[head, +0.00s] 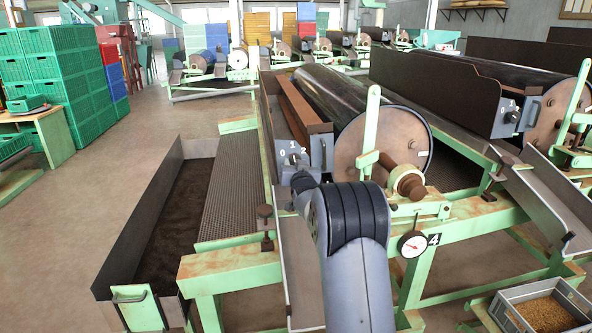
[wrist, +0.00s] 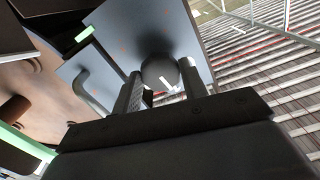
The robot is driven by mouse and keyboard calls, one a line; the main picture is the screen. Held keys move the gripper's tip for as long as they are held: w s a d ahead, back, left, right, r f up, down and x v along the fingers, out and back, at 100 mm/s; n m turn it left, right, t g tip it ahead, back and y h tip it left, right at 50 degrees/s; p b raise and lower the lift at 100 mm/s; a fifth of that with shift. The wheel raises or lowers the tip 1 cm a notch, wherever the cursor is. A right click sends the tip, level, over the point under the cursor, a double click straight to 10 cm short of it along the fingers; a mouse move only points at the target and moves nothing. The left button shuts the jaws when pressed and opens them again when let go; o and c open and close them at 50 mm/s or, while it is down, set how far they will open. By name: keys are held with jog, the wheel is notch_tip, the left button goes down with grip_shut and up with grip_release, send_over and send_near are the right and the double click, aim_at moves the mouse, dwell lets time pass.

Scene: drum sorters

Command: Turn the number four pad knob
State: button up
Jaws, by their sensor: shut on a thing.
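The pad knob (wrist: 160,70) is dark and round with a short white mark near its lower edge in the wrist view. It sits on the front plate (wrist: 115,40) of a grey box. My gripper (wrist: 160,76) is shut on the knob, one finger on each side.
A curved bar handle (wrist: 92,92) is on the plate close to the left finger. The large drum (head: 384,150), a rusty crank hub (head: 408,182) and a round gauge (head: 412,244) are right of my arm. A dark trough (head: 125,240) lies left, with open floor beyond.

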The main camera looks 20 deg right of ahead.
jog(key=shift+m, duration=0.7)
jog(key=o, duration=1)
jog(key=v, duration=1)
jog(key=shift+s, duration=0.4)
jog(key=shift+w, duration=0.1)
jog(key=shift+x, duration=5.35)
